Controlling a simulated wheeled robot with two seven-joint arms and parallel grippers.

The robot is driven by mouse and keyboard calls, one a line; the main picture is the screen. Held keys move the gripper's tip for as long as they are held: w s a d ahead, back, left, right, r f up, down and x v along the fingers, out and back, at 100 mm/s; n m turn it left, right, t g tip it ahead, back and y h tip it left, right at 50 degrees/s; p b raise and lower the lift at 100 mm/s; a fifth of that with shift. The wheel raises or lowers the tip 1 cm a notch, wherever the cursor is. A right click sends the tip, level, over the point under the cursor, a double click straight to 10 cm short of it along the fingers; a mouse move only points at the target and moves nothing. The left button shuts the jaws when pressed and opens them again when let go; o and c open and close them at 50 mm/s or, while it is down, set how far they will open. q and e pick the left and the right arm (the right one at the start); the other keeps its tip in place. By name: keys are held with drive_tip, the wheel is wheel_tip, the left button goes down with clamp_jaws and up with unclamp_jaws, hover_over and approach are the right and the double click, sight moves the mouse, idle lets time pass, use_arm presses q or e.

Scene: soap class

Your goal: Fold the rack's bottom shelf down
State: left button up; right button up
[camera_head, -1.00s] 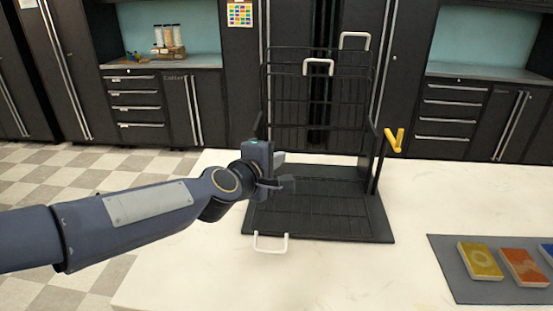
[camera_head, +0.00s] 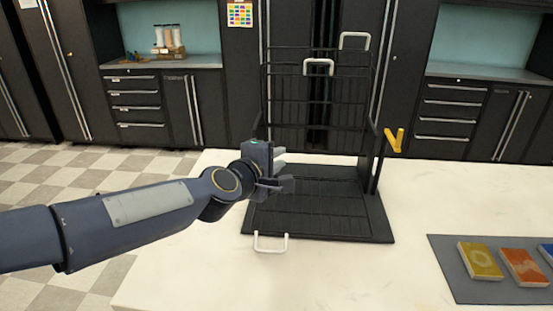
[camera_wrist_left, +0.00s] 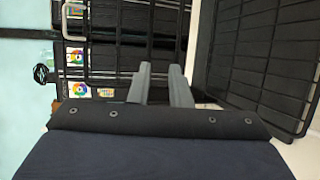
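The black wire rack (camera_head: 368,165) stands on the white table. Its bottom shelf (camera_head: 320,212) lies flat and low at the front, with its white handle (camera_head: 271,247) at the near edge. The upper shelves (camera_head: 315,100) stand upright, with white handles (camera_head: 318,66) and (camera_head: 354,38) at their tops. My left gripper (camera_head: 284,172) is above the left side of the bottom shelf, apart from its handle. In the left wrist view its fingers (camera_wrist_left: 161,85) show a narrow gap with nothing between them, and a mesh panel (camera_wrist_left: 255,50) shows at right. My right gripper is not in view.
A yellow hook-like piece (camera_head: 394,140) sticks out at the rack's right side. A grey mat (camera_head: 470,290) with a yellow, an orange and a blue box lies at the right. The table in front of the rack is clear. Dark cabinets stand behind.

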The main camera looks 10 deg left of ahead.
use_arm(q)
drive_tip(key=shift+o, duration=1)
drive_tip(key=p+v, duration=0.1)
drive_tip(key=v, duration=0.7)
drive_tip(key=shift+w, duration=0.1)
drive_tip(key=s+a+f+m+g, duration=0.3)
drive_tip(key=s+a+f+m, duration=0.1)
drive_tip(key=s, duration=0.4)
drive_tip(key=s+a+f+m+g+y, duration=0.1)
drive_tip(key=s+a+f+m+g, duration=0.1)
drive_tip(key=s+f, duration=0.5)
drive_tip(key=s+a+f+m+g+y, duration=0.1)
drive_tip(key=s+a+f+m+g, duration=0.2)
drive_tip(key=s, duration=0.7)
wheel_tip(320, 180, down, 2)
drive_tip(key=a+m, duration=0.2)
drive_tip(key=m, duration=0.1)
drive_tip(key=shift+s+a+f+m+g+p, duration=0.15)
drive_tip(key=shift+a+f+m+g+p, duration=0.15)
drive_tip(key=shift+a+m+p, duration=0.1)
